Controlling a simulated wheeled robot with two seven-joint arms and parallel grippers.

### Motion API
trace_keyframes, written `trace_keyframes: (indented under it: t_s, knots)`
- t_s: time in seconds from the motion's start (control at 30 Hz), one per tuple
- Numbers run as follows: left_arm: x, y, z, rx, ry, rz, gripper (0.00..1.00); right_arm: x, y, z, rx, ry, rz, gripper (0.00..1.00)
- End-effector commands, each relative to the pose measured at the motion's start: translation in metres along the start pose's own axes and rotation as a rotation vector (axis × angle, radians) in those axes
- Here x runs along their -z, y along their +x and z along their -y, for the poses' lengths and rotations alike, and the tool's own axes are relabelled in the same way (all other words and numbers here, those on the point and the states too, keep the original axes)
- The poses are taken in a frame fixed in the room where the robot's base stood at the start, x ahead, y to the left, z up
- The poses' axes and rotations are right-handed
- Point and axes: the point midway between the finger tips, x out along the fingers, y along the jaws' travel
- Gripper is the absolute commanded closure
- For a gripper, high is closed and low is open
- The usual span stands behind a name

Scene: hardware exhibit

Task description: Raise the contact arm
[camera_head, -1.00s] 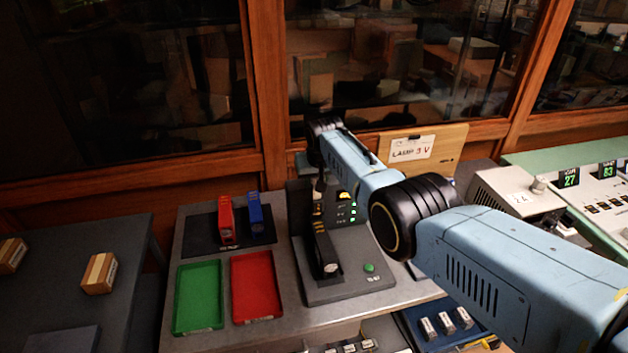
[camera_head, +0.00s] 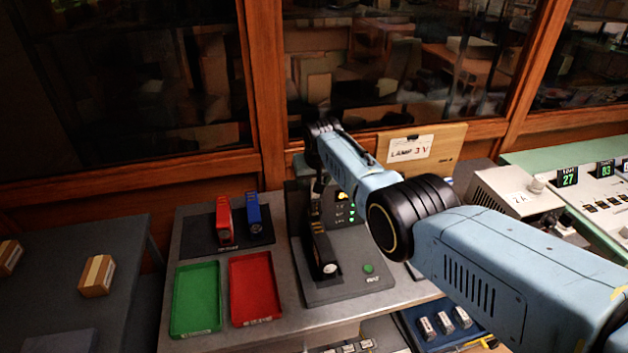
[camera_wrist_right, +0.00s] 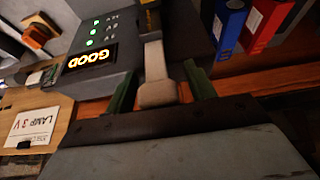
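The tester (camera_head: 350,285) is a dark unit with green lights and a green button, standing on the grey table. Its lit panel reads "GOOD" in the right wrist view (camera_wrist_right: 90,58). The contact arm (camera_wrist_right: 155,65) shows there as a pale bar with a blunt, rounded end. My right gripper (camera_wrist_right: 160,88) has its two green fingers on either side of that end, apart, with a small gap showing at each side. In the head view my right arm reaches over the tester, and its wrist hides much of the gripper and the contact arm. My left gripper is not in view.
A green tray (camera_head: 196,300) and a red tray (camera_head: 255,290) lie left of the tester. Red (camera_head: 224,220) and blue (camera_head: 254,215) upright holders stand behind them. A "LAMP 3 V" board (camera_head: 420,150) and a wood-framed glass case are behind. Small blocks (camera_head: 97,276) lie at left.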

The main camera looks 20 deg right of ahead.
Motion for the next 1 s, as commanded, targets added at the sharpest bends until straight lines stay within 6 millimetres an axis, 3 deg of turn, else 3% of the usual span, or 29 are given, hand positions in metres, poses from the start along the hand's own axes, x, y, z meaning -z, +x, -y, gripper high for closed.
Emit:
trace_keyframes:
  t_s: [0.37, 0.6, 1.0]
  knots:
    - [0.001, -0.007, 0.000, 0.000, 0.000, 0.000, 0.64, 0.002, -0.007, 0.000, 0.000, 0.000, -0.002, 0.45]
    - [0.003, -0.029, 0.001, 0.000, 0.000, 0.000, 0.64, 0.003, -0.033, 0.000, 0.000, 0.000, -0.003, 0.45]
    - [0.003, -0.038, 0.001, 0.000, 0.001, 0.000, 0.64, 0.001, -0.083, 0.000, 0.000, 0.000, -0.004, 0.45]
